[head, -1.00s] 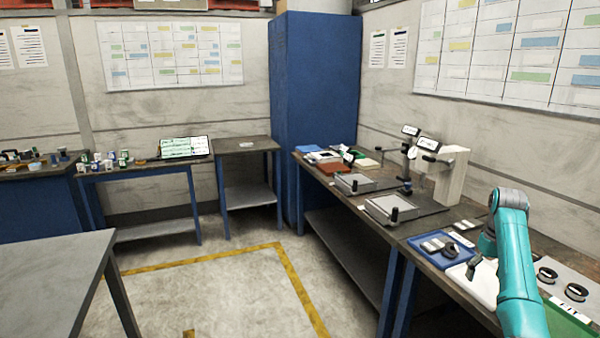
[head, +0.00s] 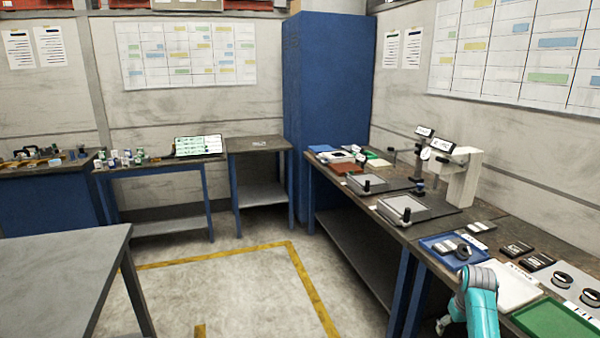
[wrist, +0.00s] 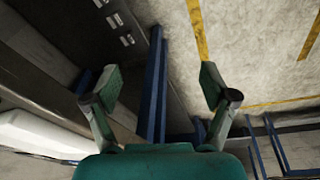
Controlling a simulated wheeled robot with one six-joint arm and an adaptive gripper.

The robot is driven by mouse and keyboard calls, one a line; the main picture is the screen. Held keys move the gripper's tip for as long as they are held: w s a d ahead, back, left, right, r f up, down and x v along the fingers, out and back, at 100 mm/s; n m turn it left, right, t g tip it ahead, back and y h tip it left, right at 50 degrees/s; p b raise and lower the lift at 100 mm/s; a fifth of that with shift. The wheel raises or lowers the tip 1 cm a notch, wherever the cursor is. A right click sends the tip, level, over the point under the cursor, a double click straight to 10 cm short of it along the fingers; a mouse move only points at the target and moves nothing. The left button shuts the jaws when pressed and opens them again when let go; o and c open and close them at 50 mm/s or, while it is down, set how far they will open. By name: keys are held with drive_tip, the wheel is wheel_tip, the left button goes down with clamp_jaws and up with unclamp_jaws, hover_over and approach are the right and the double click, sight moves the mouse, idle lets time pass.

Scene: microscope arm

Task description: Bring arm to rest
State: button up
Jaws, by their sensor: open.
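My teal arm (head: 481,305) shows at the lower right of the head view, folded low at the front edge of the right-hand bench (head: 405,232). My gripper (head: 443,324) hangs at its left, small and partly cut off by the arm. In the wrist view my gripper (wrist: 160,90) has its two fingers wide apart with nothing between them. Beyond the fingers are the bench's blue legs and the pale floor. Two instruments stand on the bench, one with a pale upright block (head: 462,178) and one farther back (head: 418,155).
Dark round parts (head: 562,281) sit at the right. The floor (head: 230,295) inside the yellow lines is clear.

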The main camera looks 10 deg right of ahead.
drive_tip(key=s+a+f+t, duration=0.1)
drive_tip(key=s+a+f, duration=0.3)
drive_tip(key=a+f, duration=0.25)
drive_tip(key=s+a+f+n+t+h, duration=0.1)
drive_tip(key=s+a+f+t, duration=0.15)
drive_tip(key=a+f, duration=0.4)
drive_tip(key=s+a+f+t, duration=0.1)
drive_tip(key=s+a+f, duration=0.4)
drive_tip(key=a+f, duration=0.15)
drive_tip(key=s+a+t, duration=0.1)
drive_tip(key=s+a, duration=0.7)
drive_tip(key=s+a+r+t, duration=0.1)
drive_tip(key=s+a+r, duration=0.2)
drive_tip(key=s, duration=0.3)
drive_tip(key=s+a+r+n+t, duration=0.1)
drive_tip(key=s+a+r+t, duration=0.1)
drive_tip(key=s+a+r, duration=0.3)
drive_tip(key=s+a+r+t, duration=0.1)
drive_tip(key=s+a, duration=0.1)
drive_tip(key=s, duration=0.5)
drive_tip(key=s+a+r+t+y, duration=0.1)
drive_tip(key=s+r, duration=0.5)
drive_tip(key=r, duration=0.3)
drive_tip(key=s+a+r+n+t+y, duration=0.1)
drive_tip(key=s+r, duration=0.4)
drive_tip(key=r, duration=0.5)
drive_tip(key=shift+s+a+r+t, duration=0.15)
drive_tip(key=shift+s+a+t, duration=0.2)
drive_tip(key=shift+a+t, duration=0.4)
drive_tip(key=shift+o, duration=0.4)
